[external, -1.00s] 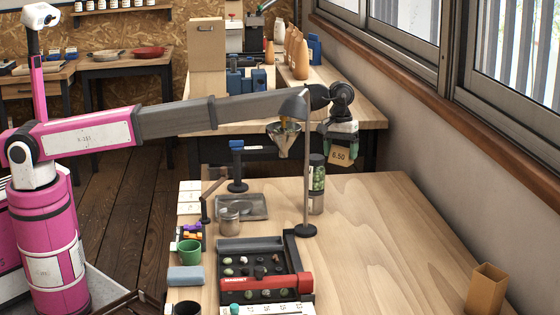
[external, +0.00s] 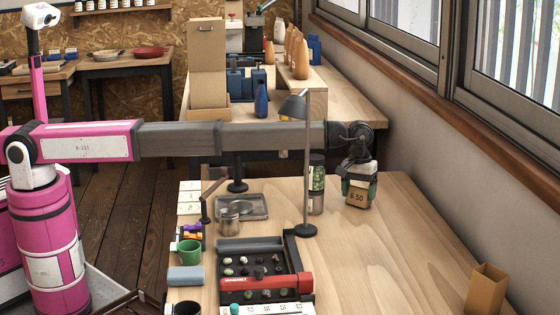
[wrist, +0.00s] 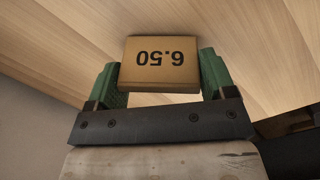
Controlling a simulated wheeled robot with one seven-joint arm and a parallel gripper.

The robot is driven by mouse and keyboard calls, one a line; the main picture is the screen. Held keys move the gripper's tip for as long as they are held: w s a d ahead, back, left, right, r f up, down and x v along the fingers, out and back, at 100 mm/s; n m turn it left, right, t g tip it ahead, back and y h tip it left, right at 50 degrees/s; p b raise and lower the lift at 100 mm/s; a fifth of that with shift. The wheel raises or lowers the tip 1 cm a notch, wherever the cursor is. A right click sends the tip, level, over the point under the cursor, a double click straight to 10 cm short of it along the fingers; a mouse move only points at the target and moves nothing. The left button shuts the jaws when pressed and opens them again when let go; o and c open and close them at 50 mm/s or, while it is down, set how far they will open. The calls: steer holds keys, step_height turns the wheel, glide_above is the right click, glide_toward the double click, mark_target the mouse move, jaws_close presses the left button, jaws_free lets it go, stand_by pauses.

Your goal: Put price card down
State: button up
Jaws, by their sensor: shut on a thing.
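The price card (external: 356,196) is a small tan block marked 6.50. My gripper (external: 358,188) is shut on it, with green fingers on either side. In the external view the card is at the far part of the wooden table, right of the glass jar and lamp, low over the tabletop or touching it; I cannot tell which. In the wrist view the card (wrist: 160,65) sits between the green fingers (wrist: 160,80), its number upside down, with wood grain behind it.
A desk lamp (external: 306,165) and a jar of green contents (external: 317,185) stand just left of my gripper. A black sorting tray (external: 291,250) lies at the front left. A tan open box (external: 486,289) stands at the right. The table's right half (external: 400,250) is mostly clear.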

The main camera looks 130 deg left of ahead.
steer(key=shift+f, duration=0.2)
steer(key=o, duration=1)
step_height(320, 180, up, 12)
steer(key=s+a, duration=0.1)
